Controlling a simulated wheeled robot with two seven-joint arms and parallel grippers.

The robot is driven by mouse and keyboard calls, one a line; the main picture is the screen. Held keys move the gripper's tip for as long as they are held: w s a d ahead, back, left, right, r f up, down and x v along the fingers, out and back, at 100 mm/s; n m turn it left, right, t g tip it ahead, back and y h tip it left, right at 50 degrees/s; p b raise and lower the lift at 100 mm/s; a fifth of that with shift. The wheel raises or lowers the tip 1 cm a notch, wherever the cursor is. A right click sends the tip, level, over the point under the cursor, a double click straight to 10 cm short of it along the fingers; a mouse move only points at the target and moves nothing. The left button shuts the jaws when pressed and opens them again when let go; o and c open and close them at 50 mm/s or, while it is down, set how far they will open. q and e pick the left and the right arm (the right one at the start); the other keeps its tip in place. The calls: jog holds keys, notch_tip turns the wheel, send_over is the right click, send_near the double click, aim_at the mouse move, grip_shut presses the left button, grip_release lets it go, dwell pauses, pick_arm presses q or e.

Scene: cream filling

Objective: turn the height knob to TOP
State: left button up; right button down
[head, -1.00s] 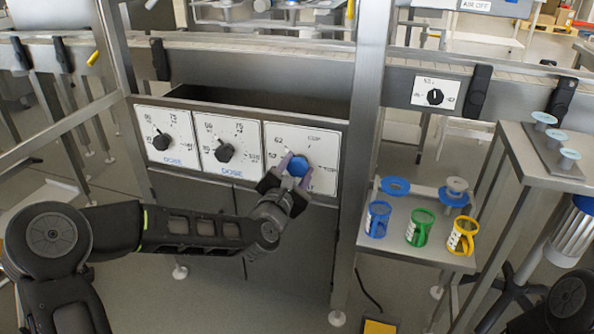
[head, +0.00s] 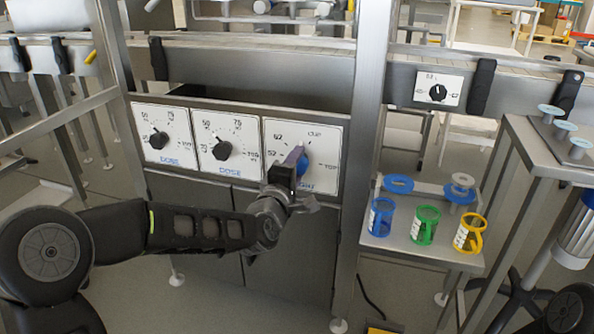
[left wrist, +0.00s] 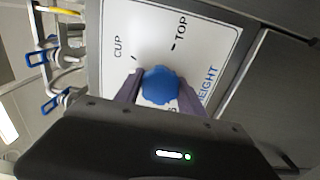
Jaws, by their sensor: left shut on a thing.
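The blue height knob (head: 302,168) sits on the rightmost white dial panel (head: 327,134), partly hidden by my left gripper (head: 297,163) in the head view. In the left wrist view the knob (left wrist: 160,86) is between the two purple-grey fingers of my left gripper (left wrist: 160,95), which are shut on its sides. The panel reads CUP (left wrist: 118,46) and TOP (left wrist: 181,33) above the knob, with HEIGHT (left wrist: 207,84) to its right. I cannot make out which mark the knob points to. My right gripper is not in view.
Two dose panels with black knobs (head: 222,150) (head: 159,139) stand left of the height panel. A steel post (head: 362,150) rises to its right. Beyond it a small shelf holds blue (head: 381,217), green (head: 424,225) and yellow (head: 469,234) cups. Another black knob (head: 437,93) is on the rail.

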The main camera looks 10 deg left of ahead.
pick_arm(q)
jog(key=m+b, duration=0.1)
jog(key=m, duration=0.3)
jog(key=shift+f+m+b, duration=0.1)
jog(key=shift+m+b, duration=0.2)
jog(key=shift+b, duration=0.05)
jog(key=m, duration=0.4)
jog(key=shift+m+b, duration=0.3)
jog(key=shift+b, duration=0.1)
jog(key=m, duration=0.5)
jog(key=m+p, duration=0.1)
jog(key=m, duration=0.4)
jog(key=shift+m, duration=0.3)
jog(key=o, duration=1.4)
jog(key=shift+c, duration=0.2)
jog(key=shift+s, duration=0.1)
